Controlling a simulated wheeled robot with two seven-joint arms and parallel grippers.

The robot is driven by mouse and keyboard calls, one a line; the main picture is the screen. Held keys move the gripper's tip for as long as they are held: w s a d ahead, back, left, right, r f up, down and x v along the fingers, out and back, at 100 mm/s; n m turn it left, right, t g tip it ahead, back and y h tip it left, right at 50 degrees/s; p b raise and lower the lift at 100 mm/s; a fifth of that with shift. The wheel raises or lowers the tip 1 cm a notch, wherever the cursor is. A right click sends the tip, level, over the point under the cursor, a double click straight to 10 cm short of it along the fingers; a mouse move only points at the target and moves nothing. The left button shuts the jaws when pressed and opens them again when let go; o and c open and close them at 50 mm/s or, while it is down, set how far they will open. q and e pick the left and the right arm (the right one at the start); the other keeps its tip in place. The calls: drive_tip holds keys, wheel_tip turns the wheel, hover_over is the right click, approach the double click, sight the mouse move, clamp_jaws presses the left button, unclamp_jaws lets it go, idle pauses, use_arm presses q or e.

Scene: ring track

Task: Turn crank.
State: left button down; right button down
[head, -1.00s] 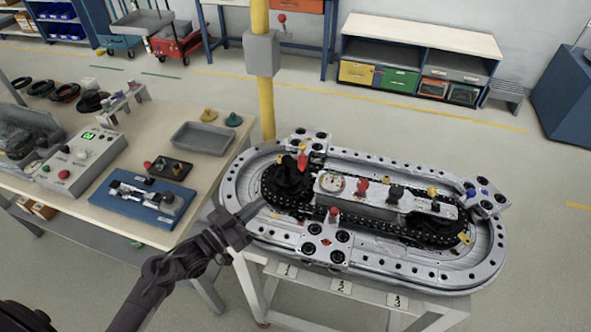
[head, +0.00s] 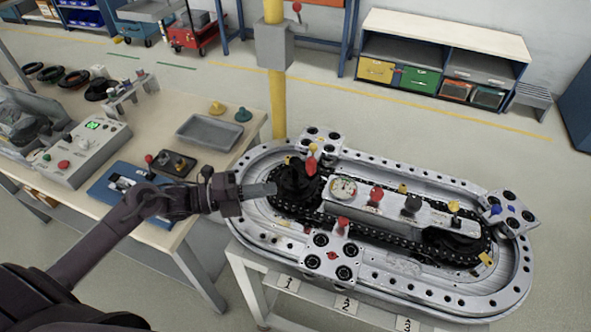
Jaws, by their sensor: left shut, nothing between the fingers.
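The ring track (head: 385,295) is a grey metal oval on a stand, with a black chain loop inside it. At its left end a dark hub (head: 297,187) carries a red knob (head: 311,164), which looks like the crank's handle. My left gripper (head: 272,188) is shut and empty. Its fingertips point right, over the left end of the track, just left of the hub; I cannot tell whether they touch it. My right gripper is not in view.
A centre panel (head: 385,212) on the track bears a gauge and several knobs. A yellow post (head: 278,105) stands behind the track's left end. The workbench (head: 180,212) at left holds a control box (head: 85,155), a grey tray (head: 208,133) and a blue fixture (head: 115,190).

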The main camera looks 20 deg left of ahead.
sight(295, 169)
use_arm(q)
drive_tip(key=w+d+p, duration=0.2)
drive_tip(key=w+d, duration=0.3)
drive_tip(key=w, duration=0.1)
drive_tip(key=shift+w+p, duration=0.25)
drive_tip(key=shift+p, duration=0.15)
drive_tip(key=shift+d+f, duration=0.1)
